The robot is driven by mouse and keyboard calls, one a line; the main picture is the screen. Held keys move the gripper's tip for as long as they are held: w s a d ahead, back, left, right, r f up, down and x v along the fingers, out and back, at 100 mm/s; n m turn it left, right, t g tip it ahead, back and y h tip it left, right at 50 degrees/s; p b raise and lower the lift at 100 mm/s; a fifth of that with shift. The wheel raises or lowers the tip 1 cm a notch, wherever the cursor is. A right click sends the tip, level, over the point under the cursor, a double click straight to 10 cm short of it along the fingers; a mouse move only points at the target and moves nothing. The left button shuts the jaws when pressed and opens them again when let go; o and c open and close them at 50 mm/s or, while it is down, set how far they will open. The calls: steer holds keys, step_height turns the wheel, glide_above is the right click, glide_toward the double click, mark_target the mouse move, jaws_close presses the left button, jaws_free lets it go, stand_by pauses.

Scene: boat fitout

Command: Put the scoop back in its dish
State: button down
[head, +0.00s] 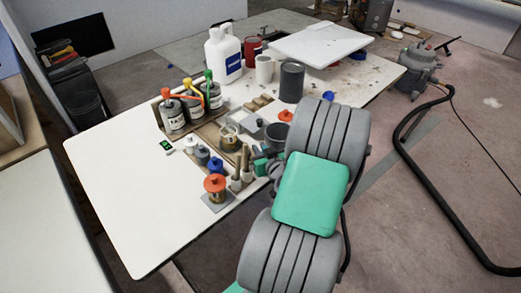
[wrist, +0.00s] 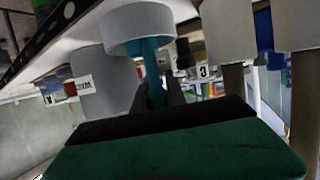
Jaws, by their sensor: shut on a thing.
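My gripper (wrist: 160,92) is shut on a slim teal thing (wrist: 151,58), which looks like the scoop. The wrist picture appears upside down. The teal thing runs from my dark fingers to the open mouth of a round light grey cup (wrist: 138,20), which may be the dish. Its far end shows at or inside the rim; I cannot tell whether it touches. In the head view my gripper (head: 268,166) is at the table's right edge, mostly hidden by my arm, with teal-green showing by it. The scoop's shape is not clear there.
Two brushes with wooden handles (head: 238,160) stand in pale holders close left of my gripper. A dark grey cup (head: 277,134) is just behind it. The white table (head: 120,195) is clear at front left.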

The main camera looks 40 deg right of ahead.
steer(key=shift+f, duration=0.1)
steer(key=shift+f+b, duration=0.2)
steer(key=shift+b, duration=0.1)
steer(key=c, duration=1.6)
jaws_free()
steer(key=shift+c, duration=0.2)
steer(key=shift+r, duration=0.1)
steer(key=shift+r+p, duration=0.2)
steer(key=shift+p, duration=0.15)
steer(key=shift+s, duration=0.4)
steer(key=v, duration=1.1)
steer(key=shift+a+b, duration=0.2)
steer(key=shift+b, duration=0.25)
steer(key=shift+s+r, duration=0.1)
steer(key=shift+s, duration=0.05)
